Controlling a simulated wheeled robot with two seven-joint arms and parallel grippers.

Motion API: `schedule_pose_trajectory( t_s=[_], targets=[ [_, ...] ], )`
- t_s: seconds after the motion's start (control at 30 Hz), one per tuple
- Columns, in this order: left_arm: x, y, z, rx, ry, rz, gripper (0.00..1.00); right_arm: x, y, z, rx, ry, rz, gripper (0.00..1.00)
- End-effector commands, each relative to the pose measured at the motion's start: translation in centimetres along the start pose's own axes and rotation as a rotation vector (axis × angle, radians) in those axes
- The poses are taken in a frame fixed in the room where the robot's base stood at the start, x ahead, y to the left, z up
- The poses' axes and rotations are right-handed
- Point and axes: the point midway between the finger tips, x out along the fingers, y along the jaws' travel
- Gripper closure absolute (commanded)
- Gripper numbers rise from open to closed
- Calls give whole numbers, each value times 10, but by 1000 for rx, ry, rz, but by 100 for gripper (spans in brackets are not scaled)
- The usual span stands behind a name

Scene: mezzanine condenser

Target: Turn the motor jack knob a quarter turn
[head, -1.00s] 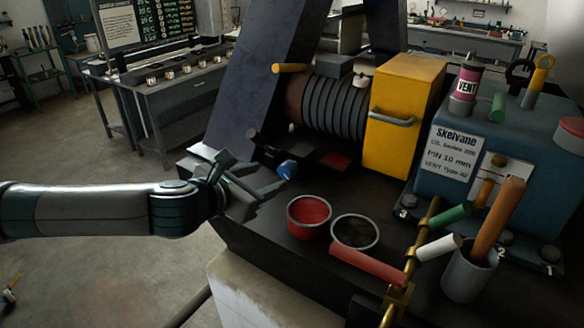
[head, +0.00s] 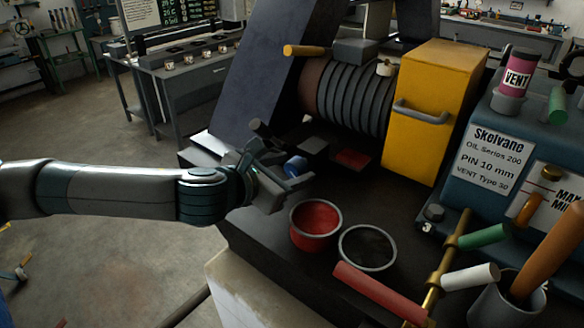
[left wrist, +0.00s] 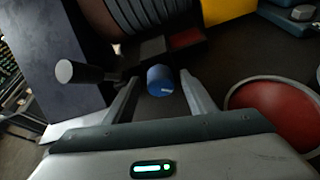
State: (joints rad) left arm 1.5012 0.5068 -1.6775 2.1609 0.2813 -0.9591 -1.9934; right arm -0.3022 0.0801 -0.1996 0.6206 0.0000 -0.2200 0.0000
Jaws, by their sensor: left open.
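A small blue knob (head: 296,166) sits low at the front of the dark base, below the ribbed black motor (head: 350,95). I take it to be the jack knob. It also shows in the left wrist view (left wrist: 161,80), between and just beyond the fingertips. My left gripper (head: 284,172) is open, with one finger on either side of the knob's line in the left wrist view; I cannot tell whether either touches it. A dark rod with a grey round end (left wrist: 64,71) stands left of the fingers. My right gripper is not in view.
A red-lined bowl (head: 316,224) and a dark bowl (head: 367,248) stand right of my left gripper. A yellow box (head: 434,110) with a handle is behind them. A brass pipe with green, white and red handles (head: 380,292) is at the right. Floor at the left is open.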

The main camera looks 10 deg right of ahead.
Motion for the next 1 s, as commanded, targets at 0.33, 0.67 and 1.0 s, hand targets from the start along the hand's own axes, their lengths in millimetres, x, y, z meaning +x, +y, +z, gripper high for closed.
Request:
schedule_pose_trajectory(
  t_s=[0.33, 0.67, 1.0],
  targets=[
    [0, 0, 0, 0, 0, 0, 90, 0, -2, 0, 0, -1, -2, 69],
    [0, 1, 0, -51, -1, -20, 90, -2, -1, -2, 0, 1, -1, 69],
    [0, 3, 0, -244, -6, -98, 90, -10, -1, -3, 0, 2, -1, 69]
  ],
)
